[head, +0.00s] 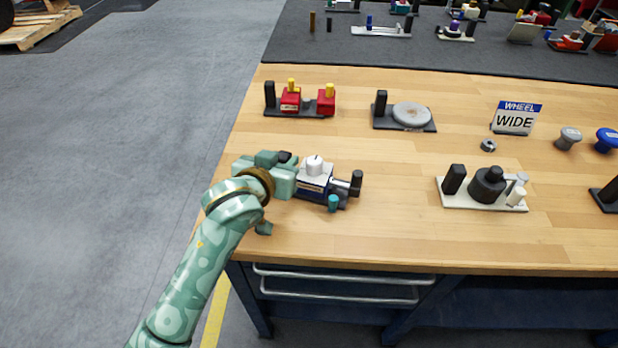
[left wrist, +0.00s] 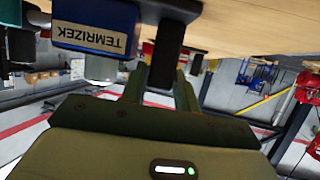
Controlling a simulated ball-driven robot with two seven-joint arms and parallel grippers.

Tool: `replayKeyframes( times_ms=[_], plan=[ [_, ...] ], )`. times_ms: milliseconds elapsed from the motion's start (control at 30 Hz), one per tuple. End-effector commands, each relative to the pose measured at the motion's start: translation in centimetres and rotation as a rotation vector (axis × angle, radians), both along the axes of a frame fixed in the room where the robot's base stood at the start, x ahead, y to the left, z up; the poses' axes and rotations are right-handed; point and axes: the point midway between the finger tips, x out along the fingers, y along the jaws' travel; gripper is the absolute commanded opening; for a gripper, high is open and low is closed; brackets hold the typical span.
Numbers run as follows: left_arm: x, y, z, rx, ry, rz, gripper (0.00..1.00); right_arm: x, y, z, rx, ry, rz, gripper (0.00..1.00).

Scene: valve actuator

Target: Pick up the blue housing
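The blue housing (head: 315,181) has a white label band and a white knob on top. It sits on a dark base plate on the wooden table, with a silver rod and black handle (head: 356,183) to its right. In the left wrist view the housing (left wrist: 70,30) shows upside down at the upper left, labelled TEMRIZEK. My left gripper (head: 285,170) is at the housing's left end. Its fingers (left wrist: 160,88) stand apart on either side of a black post (left wrist: 163,65), beside the housing. Finger contact with the post is unclear. My right gripper is out of view.
A red-block fixture (head: 300,103) and a grey disc fixture (head: 410,115) stand behind. A white-based fixture with a black valve (head: 487,185) stands right. A WHEEL WIDE sign (head: 516,118) and knobs (head: 569,138) are farther right. The table's front edge is close.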

Motion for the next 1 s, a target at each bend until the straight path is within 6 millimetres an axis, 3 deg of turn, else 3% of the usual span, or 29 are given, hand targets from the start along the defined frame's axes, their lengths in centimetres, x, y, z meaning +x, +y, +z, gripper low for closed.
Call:
replayKeyframes(
  times_ms=[200,433,533,567,867,1000],
  plan=[
    [2.5,-0.6,-1.1,0.002,0.0,0.0,0.31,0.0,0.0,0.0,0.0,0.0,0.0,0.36],
    [2.6,-0.6,-1.2,0.001,0.0,0.001,0.31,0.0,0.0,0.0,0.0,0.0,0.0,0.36],
    [2.6,-0.6,-1.2,0.001,0.0,0.001,0.03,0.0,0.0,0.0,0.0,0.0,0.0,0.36],
    [2.6,-0.6,-1.2,0.001,0.0,0.001,0.0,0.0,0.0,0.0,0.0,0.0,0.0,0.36],
    [2.6,-0.6,-0.9,-0.001,-0.004,0.001,0.0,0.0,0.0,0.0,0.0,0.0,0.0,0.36],
    [2.7,-0.7,1.0,-0.006,-0.007,0.002,0.0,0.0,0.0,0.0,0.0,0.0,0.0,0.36]
  ],
)
